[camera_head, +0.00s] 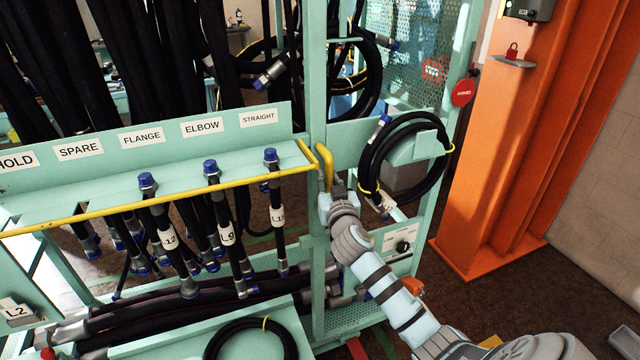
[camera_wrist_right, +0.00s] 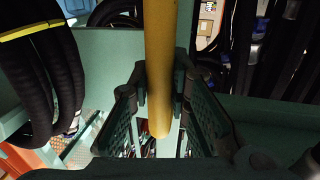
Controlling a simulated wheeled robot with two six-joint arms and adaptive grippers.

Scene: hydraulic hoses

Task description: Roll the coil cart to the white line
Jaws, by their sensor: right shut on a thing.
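A light green hose rack (camera_head: 318,80), which seems to be the coil cart, fills the left and middle of the head view. A yellow handle (camera_head: 325,165) stands on its upright. My right gripper (camera_head: 330,190) is shut on this handle. In the right wrist view the handle (camera_wrist_right: 160,60) runs down between the two fingers of my right gripper (camera_wrist_right: 162,95). A black hose coil (camera_head: 375,165) with yellow ties hangs just right of the handle. My left gripper is out of view. I cannot make out a white line.
An orange column (camera_head: 505,150) stands close on the right. Several blue-capped hoses hang below the yellow-edged shelf (camera_head: 150,198) with its ELBOW and STRAIGHT labels. Another coil (camera_head: 250,345) lies low at the front. Dark floor (camera_head: 520,295) shows at the column's foot.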

